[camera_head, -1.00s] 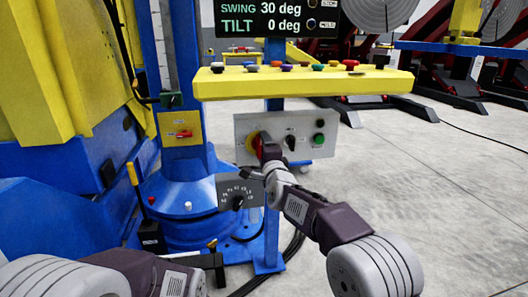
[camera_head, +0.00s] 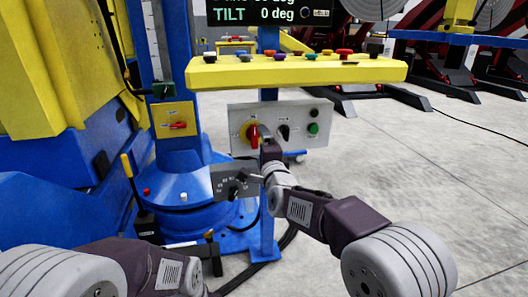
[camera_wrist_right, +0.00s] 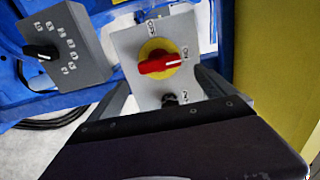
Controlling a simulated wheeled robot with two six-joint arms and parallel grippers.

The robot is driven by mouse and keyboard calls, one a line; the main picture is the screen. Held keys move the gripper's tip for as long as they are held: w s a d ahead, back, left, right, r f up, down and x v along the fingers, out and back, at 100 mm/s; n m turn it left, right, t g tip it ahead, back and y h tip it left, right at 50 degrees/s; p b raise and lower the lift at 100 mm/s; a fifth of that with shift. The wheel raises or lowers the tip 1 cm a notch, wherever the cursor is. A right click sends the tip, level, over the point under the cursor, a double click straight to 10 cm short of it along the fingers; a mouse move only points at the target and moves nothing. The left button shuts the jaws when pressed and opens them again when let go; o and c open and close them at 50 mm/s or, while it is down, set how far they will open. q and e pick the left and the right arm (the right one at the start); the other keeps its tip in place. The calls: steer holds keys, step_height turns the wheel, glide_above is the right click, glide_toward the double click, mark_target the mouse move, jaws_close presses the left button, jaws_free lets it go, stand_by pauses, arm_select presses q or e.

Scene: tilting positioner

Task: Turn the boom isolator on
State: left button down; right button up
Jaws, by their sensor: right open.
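A red handle on a round yellow plate (camera_head: 253,133) sits at the left of a grey panel (camera_head: 315,112). In the head view the handle stands about upright. In the right wrist view the red handle (camera_wrist_right: 160,64) lies nearly level, its white mark toward the right-hand label; the lettering is too small to read surely. My right gripper (camera_head: 268,150) is open, just in front of the panel, slightly right of and below the handle. In the wrist view its fingers (camera_wrist_right: 165,98) are spread, with the handle beyond them.
The panel also has a black knob (camera_head: 284,132) and a green button (camera_head: 313,128). A yellow button shelf (camera_head: 300,72) overhangs it. A grey dial plate (camera_head: 232,184) is at lower left. Another red handle is on a yellow plate (camera_head: 174,108) on the blue column.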

steer(key=v, duration=0.4)
steer(key=shift+w, duration=0.1)
